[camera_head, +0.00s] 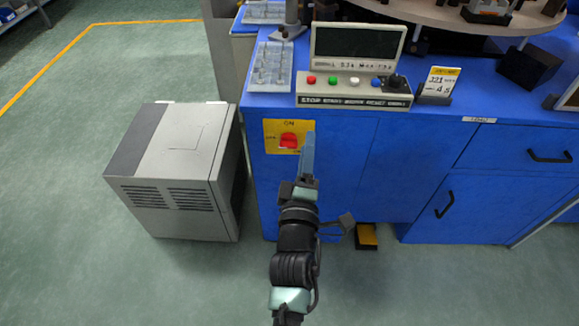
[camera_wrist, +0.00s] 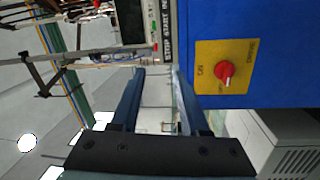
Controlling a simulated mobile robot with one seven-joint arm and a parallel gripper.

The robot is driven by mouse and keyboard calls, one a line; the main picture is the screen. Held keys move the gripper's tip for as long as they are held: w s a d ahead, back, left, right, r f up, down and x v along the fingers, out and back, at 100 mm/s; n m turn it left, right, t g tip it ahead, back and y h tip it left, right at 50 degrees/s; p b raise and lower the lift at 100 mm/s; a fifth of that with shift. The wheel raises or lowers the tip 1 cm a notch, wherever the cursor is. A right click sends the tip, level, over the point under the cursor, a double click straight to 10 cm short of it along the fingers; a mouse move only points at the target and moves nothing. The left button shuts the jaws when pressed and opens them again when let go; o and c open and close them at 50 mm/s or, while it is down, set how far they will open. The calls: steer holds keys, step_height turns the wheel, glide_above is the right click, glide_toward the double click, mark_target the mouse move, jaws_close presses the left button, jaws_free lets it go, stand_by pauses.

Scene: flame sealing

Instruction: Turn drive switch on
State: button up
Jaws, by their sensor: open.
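The drive switch is a red knob (camera_head: 288,140) on a yellow plate (camera_head: 271,146) marked ON, on the front of the blue cabinet (camera_head: 350,165). In the wrist view the red knob (camera_wrist: 225,70) and its yellow plate (camera_wrist: 240,50) are to the right of the fingers, and the view is turned sideways. My gripper (camera_head: 308,150) is in front of the cabinet, just right of the knob and partly over the plate's right edge. It also shows in the wrist view (camera_wrist: 158,75), with its two fingers apart and nothing between them. No contact with the knob shows.
A grey box unit (camera_head: 180,165) stands on the floor left of the cabinet. A control panel (camera_head: 352,98) with coloured buttons and a clear tray (camera_head: 270,66) are on top. A black and yellow pedal (camera_head: 367,236) is on the floor below. Open floor is at far left.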

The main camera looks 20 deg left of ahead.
mark_target(288, 148)
steer(key=s+a+f+n+g+y+b, duration=0.1)
steer(key=s+a+f+n+b, duration=0.15)
steer(key=f, duration=1.05)
steer(key=shift+n, duration=0.25)
steer(key=b+x, duration=0.3)
steer(key=a+b+x, duration=0.1)
steer(key=b+x, duration=0.2)
steer(key=x, duration=0.1)
steer(key=b+x, duration=0.3)
steer(key=shift+w+a+r+b, duration=0.1)
steer(key=shift+w+a+b, duration=0.1)
steer(key=shift+a+b, duration=0.1)
steer(key=shift+w+a+r, duration=0.1)
steer(key=shift+w+a, duration=0.05)
steer(key=shift+w, duration=0.55)
jaws_close()
